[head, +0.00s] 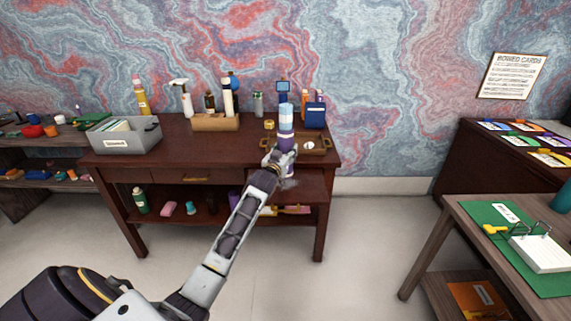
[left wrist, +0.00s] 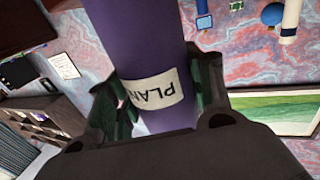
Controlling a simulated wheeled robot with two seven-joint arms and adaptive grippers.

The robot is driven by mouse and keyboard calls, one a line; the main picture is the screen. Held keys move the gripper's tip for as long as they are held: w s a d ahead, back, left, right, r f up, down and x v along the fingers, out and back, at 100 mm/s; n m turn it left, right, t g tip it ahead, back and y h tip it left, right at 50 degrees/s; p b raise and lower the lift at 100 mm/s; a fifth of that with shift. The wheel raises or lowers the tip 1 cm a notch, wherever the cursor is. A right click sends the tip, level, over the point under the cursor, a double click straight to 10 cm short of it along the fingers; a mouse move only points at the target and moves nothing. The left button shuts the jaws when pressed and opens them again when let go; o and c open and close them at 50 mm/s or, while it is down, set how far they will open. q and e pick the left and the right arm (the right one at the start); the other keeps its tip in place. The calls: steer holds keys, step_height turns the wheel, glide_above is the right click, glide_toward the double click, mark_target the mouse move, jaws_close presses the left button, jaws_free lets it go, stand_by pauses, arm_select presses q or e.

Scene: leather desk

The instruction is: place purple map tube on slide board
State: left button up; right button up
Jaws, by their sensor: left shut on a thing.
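My left gripper (head: 284,158) is shut on the purple map tube (head: 287,144) in front of the dark desk. The left wrist view shows the purple tube (left wrist: 150,45) between the dark fingers, with a white label reading "PLAN". In the head view the tube looks roughly upright; a light blue and white part shows above the purple, and I cannot tell if it belongs to the tube. A brown board (head: 310,187), apparently the slide board, juts from the desk front below and right of the gripper. The gripper and arm hide part of it. My right gripper is not in view.
The desk top (head: 180,143) holds a grey bin (head: 124,140), a wooden caddy (head: 215,122), several bottles and a brown tray (head: 318,146) close behind the gripper. A lower shelf holds small items. A side table (head: 448,218) stands right, with clear floor between.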

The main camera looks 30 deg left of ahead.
arm_select(q)
steer(key=shift+f, duration=0.3)
